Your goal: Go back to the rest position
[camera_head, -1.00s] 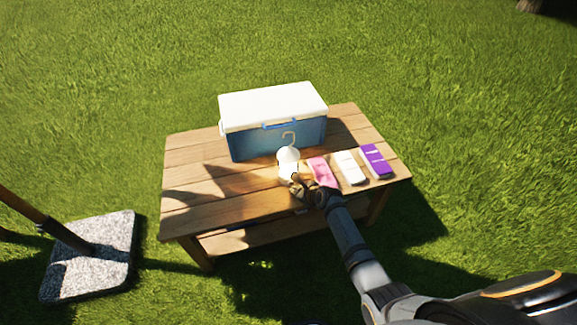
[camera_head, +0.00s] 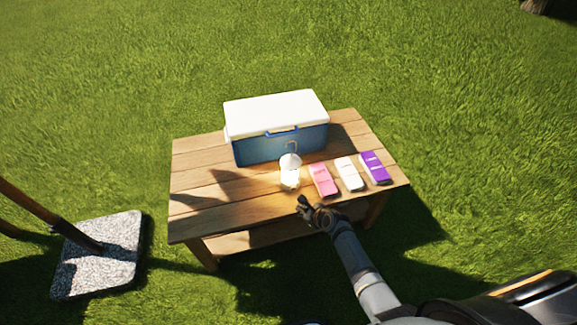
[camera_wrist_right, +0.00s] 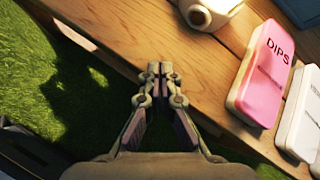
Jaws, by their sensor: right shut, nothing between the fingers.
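My right gripper (camera_head: 304,203) is at the front edge of the wooden table (camera_head: 205,205), with nothing held. In the right wrist view its fingers (camera_wrist_right: 155,72) are together and empty, over the table's edge and the grass. My left gripper is not in view.
A blue cooler (camera_head: 275,147) with a white lid stands at the back of the table. Pink (camera_head: 324,181), white (camera_head: 349,174) and purple (camera_head: 375,168) packs lie to the right. A stone base (camera_head: 98,255) with a pole stands on grass at left. Grass in front is open.

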